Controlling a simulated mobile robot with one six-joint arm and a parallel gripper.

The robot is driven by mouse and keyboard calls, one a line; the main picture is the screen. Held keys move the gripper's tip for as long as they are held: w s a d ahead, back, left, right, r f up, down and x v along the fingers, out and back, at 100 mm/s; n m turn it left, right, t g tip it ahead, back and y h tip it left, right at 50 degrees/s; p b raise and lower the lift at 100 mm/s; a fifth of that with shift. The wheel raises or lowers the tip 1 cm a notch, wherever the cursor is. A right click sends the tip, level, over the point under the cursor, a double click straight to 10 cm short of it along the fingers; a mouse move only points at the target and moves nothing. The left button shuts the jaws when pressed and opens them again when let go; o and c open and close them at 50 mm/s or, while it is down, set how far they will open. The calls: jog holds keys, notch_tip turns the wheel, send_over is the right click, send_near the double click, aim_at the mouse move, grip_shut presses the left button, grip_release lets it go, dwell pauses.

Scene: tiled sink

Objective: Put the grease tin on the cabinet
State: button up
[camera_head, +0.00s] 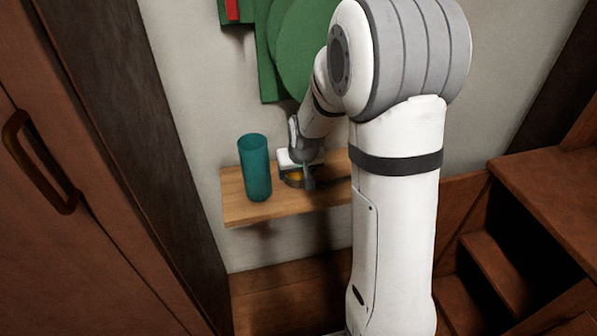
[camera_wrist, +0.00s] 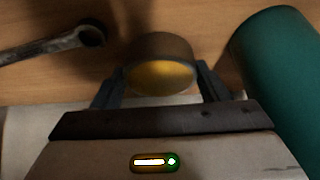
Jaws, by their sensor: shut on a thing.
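The grease tin is a small round tin with a dark rim and a yellow face. In the wrist view the tin (camera_wrist: 160,70) sits between the two fingers of my gripper (camera_wrist: 160,84), which is shut on it. In the head view my gripper (camera_head: 304,176) is low over the wooden wall shelf (camera_head: 245,211), and a bit of the yellow tin (camera_head: 293,177) shows there. I cannot tell whether the tin touches the shelf. No surface is clearly marked as the cabinet; a tall brown wooden front with a dark handle (camera_head: 38,165) stands at the left.
A teal cylinder (camera_head: 255,168) stands on the shelf just left of my gripper; it is close on the right in the wrist view (camera_wrist: 280,75). A dark wrench-like tool (camera_wrist: 60,42) lies on the shelf. Green panels (camera_head: 305,50) hang above. Wooden steps (camera_head: 500,270) are at the right.

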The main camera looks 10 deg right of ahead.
jog(key=shift+f, duration=0.15)
jog(key=o, duration=1.2)
jog(key=shift+o, duration=0.2)
